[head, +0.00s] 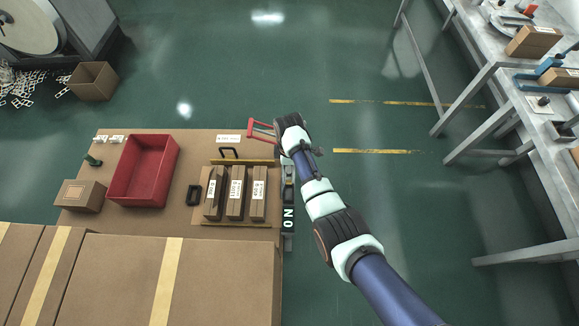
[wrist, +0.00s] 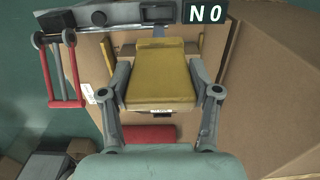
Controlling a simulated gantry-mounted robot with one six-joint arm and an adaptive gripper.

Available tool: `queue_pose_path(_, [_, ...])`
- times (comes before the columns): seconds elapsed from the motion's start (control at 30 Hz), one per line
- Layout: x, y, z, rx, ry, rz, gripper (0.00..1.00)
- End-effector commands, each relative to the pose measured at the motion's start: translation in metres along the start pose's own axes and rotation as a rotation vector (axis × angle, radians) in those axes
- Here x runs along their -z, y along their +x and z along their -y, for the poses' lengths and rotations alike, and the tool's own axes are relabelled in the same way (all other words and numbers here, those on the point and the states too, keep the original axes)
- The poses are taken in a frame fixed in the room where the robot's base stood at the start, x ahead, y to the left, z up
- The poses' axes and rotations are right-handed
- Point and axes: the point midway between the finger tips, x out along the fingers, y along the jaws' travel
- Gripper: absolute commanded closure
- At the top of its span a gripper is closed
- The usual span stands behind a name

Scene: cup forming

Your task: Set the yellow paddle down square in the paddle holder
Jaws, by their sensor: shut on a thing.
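The yellow paddle (wrist: 160,75) is a flat yellow block in the middle of the wrist view. My gripper (wrist: 161,80) is shut on it, with one grey finger against each long side. In the head view my gripper (head: 285,143) is over the right edge of the brown table, and it hides the paddle. A grey bar-like fixture (wrist: 112,15) with dark blocks runs just beyond the paddle's far end; it may be the paddle holder, but I cannot tell for sure. Whether the paddle touches it is unclear.
A red U-shaped handle (wrist: 77,75) hangs at the fixture's left. An "NO" sign (head: 288,218) is at its right. The brown table (head: 200,235) holds a red bin (head: 143,170) and several boxes, including large cartons (head: 230,285) in front. Open floor lies to the right.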

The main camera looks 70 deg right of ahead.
Motion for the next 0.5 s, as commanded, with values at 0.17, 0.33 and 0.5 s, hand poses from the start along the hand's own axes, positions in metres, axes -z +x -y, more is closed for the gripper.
queue_pose_path(0.17, [0.000, 0.000, 0.000, -0.001, 0.001, 0.000, 0.76])
queue_pose_path(0.33, [0.000, -0.001, 0.000, 0.000, 0.002, 0.000, 0.76])
queue_pose_path(0.5, [0.000, 0.019, 0.000, 0.001, 0.003, 0.000, 0.76])
